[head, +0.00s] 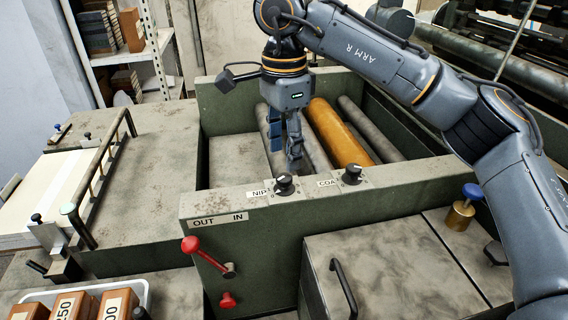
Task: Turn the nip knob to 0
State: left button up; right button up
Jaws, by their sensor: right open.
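The nip knob (284,185) is a small black knob on top of the green machine wall, beside the label NIP (259,193). Its pointer setting is too small to read. My right gripper (286,165) hangs down from my right arm just above and behind the knob, its fingers pointing down. It is open and holds nothing. I cannot tell whether a fingertip touches the knob. My left gripper does not show.
A similar black knob labelled COA (351,175) stands to the right on the same wall. A red-knobbed lever (190,244) sticks out below the OUT IN label. Behind the wall lie grey rollers and an orange roller (338,133). A tray of brown blocks (146,292) is at front left.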

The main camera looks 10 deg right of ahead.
aim_at(284, 176)
notch_tip(284, 176, up, 7)
dwell(0.3)
jog(key=shift+r, duration=0.15)
